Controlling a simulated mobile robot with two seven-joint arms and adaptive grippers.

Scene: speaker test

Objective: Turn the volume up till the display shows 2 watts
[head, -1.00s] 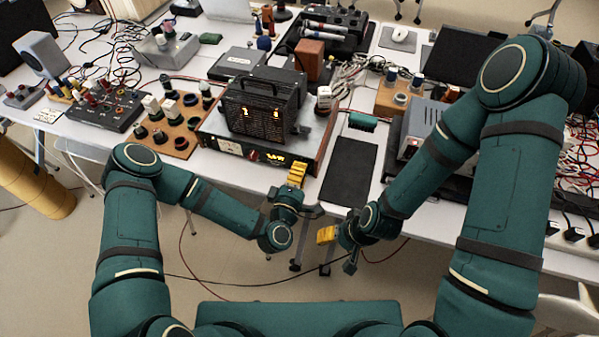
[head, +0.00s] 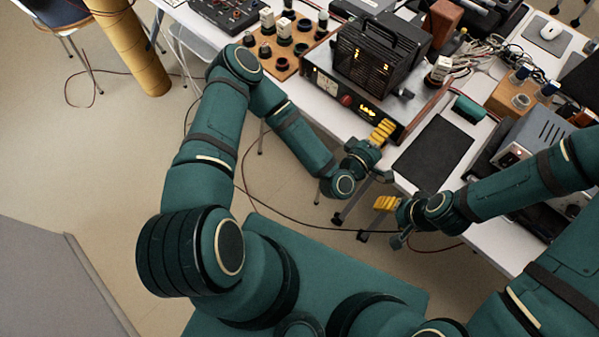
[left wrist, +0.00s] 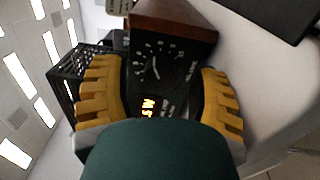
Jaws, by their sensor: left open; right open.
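The amplifier (head: 345,98) has a wooden case and a black front panel with a red knob, a meter and a lit yellow display (head: 367,110). In the left wrist view the display (left wrist: 148,106) glows orange-yellow, rotated and too small to read surely. Above it is a dark round volume dial (left wrist: 156,68) with a white pointer and scale marks. My left gripper (head: 382,132) is at the right end of the panel, its yellow fingers open on both sides of the dial in the wrist view; contact cannot be told. My right gripper (head: 386,203) is open and empty, in front of the table edge.
A black caged box (head: 378,52) with a handle stands on the amplifier. A dark mat (head: 434,153) lies to its right, then a grey metal box (head: 548,138). A wooden board with sockets (head: 282,50) is to the left. Cables hang below the table.

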